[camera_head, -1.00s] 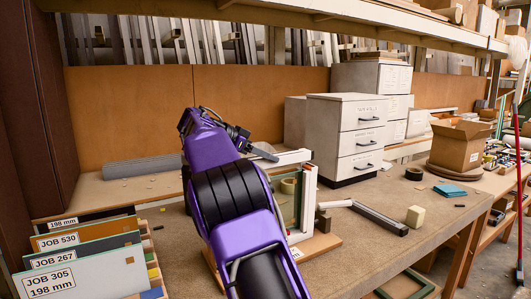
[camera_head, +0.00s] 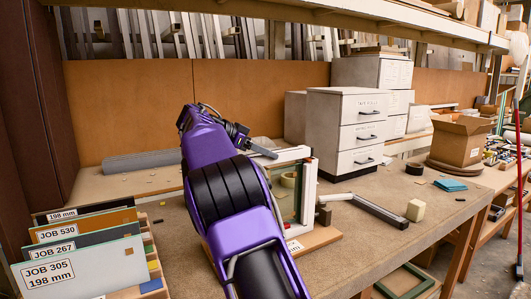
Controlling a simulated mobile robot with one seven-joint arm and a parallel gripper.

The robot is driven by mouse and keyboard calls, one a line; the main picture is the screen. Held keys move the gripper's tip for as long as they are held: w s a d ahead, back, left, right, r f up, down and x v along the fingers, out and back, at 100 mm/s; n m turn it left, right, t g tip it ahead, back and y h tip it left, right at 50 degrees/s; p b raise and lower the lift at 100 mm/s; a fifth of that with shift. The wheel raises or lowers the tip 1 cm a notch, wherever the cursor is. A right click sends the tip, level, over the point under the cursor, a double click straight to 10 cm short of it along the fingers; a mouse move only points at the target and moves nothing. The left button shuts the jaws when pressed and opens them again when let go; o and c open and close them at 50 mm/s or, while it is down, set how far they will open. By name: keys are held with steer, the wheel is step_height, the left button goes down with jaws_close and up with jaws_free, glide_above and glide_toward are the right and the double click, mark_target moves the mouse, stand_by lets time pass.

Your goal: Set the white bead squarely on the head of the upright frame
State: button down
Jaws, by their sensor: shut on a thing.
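The white bead (camera_head: 291,155) is a pale bar lying roughly level across the top of the upright frame (camera_head: 308,192). The frame has white sides and stands on a wooden base (camera_head: 322,239) on the bench, partly hidden behind my purple arm. My gripper (camera_head: 265,153) is shut on the bead towards its left end, with a grey finger showing. The bead's right end is at the top of the frame's right post. I cannot tell whether it touches the head or sits squarely, as my arm hides the left side.
A grey drawer unit (camera_head: 345,135) stands close behind the frame. Labelled panels (camera_head: 85,262) stand in a rack at front left. The bench's right front is mostly clear.

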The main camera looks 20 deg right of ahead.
steer(key=shift+f+b, duration=0.55)
steer(key=shift+f, duration=0.05)
stand_by(0.3)
steer(key=shift+c, duration=1.3)
jaws_free()
steer(key=shift+a, duration=0.1)
steer(key=p+v, duration=0.4)
steer(key=v, duration=1.3)
steer(key=shift+a+r, duration=0.1)
